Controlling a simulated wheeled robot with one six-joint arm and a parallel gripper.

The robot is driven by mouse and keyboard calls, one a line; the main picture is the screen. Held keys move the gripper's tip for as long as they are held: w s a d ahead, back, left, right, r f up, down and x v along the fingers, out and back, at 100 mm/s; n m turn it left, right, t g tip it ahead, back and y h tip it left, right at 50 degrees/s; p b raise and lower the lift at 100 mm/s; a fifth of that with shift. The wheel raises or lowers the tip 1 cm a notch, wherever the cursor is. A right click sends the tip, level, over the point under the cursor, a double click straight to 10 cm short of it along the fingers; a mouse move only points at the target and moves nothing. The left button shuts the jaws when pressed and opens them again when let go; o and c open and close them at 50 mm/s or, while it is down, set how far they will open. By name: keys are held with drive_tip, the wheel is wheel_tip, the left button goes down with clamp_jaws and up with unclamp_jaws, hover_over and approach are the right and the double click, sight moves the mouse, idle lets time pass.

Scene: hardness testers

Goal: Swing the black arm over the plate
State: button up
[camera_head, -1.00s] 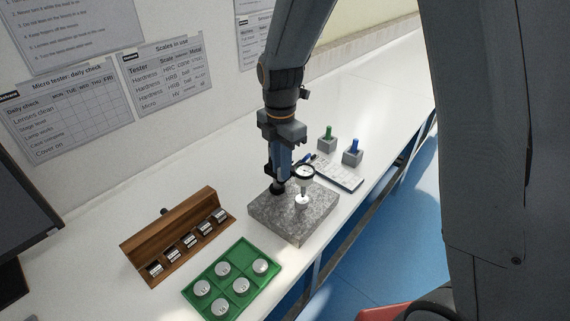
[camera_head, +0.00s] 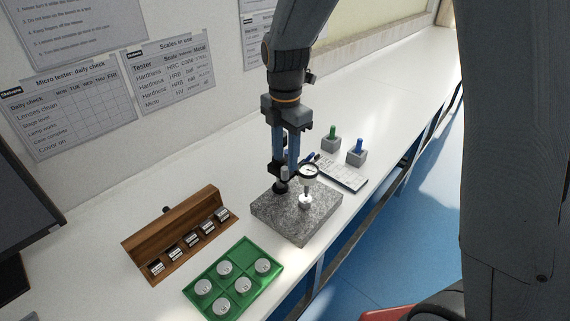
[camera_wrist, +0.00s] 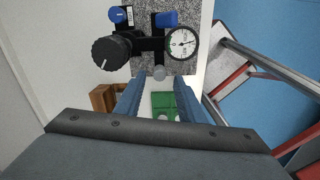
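The grey granite plate (camera_head: 275,216) lies on the bench and carries a dial stand. In the head view, the stand's dial gauge (camera_head: 309,171) is above a small pale disc (camera_head: 305,202) on the plate. The black arm (camera_wrist: 150,44) shows in the wrist view between a black knob (camera_wrist: 111,54) and the dial (camera_wrist: 183,43). My gripper (camera_head: 286,163) is above the plate's back left part, by the stand. In the wrist view, its blue fingers (camera_wrist: 160,82) stand apart with nothing held; a grey rounded tip (camera_wrist: 159,73) shows just beyond the gap. Contact cannot be told.
A green tray (camera_head: 232,284) with several pale discs and a wooden box (camera_head: 172,231) with several blocks lie at front left. Green (camera_head: 332,143) and blue-topped (camera_head: 357,152) grey blocks and a notepad (camera_head: 343,174) are behind the plate. The far bench is clear.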

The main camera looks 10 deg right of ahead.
drive_tip(key=shift+r+b, duration=0.45)
drive_tip(key=shift+r, duration=1.85)
drive_tip(key=shift+d, duration=0.1)
drive_tip(key=shift+s+d+f+m, duration=0.15)
drive_tip(key=shift+s+d+m, duration=0.1)
drive_tip(key=shift+m, duration=0.25)
drive_tip(key=s+d+f+m, duration=0.3)
drive_tip(key=s+d+m, duration=0.3)
drive_tip(key=m, duration=0.6)
drive_tip(key=s+d+f+m+t+b, duration=0.1)
drive_tip(key=s+d+f+m, duration=0.3)
drive_tip(key=m, duration=0.7)
drive_tip(key=s+d, duration=0.2)
drive_tip(key=s, duration=0.1)
drive_tip(key=shift+d+f+m, duration=0.15)
drive_tip(key=shift+d+m, duration=0.1)
drive_tip(key=shift+m, duration=0.15)
drive_tip(key=shift+s, duration=0.1)
